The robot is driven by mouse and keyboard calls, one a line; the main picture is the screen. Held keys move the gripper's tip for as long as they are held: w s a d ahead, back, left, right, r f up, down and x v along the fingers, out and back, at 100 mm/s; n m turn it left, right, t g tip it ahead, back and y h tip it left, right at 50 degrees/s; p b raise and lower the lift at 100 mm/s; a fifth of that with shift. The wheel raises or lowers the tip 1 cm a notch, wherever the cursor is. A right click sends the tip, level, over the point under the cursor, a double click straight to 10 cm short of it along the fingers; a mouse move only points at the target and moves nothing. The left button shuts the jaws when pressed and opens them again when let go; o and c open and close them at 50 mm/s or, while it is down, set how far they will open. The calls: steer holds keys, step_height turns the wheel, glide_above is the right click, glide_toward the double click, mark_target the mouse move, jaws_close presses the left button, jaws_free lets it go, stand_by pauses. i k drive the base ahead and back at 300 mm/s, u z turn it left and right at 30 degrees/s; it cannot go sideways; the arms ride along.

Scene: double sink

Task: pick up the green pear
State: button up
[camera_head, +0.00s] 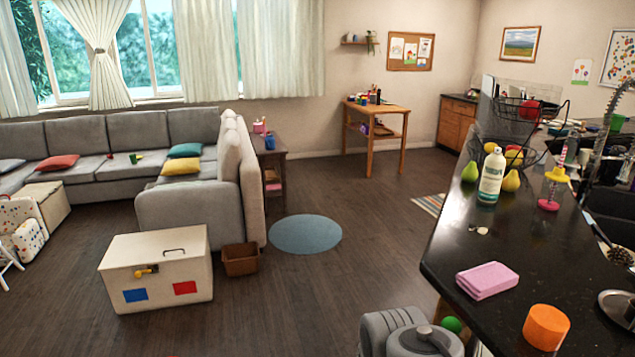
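A green pear (469,172) stands upright on the black counter, just left of a white pump bottle with a green label (491,176). My gripper is not in view.
A pink and yellow item (553,188) stands right of the pears. The wire basket (515,135) holds fruit. The sink is at right.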

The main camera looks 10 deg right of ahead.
mark_target(470, 173)
steer(key=i, duration=3.15)
steer(key=z, duration=0.4)
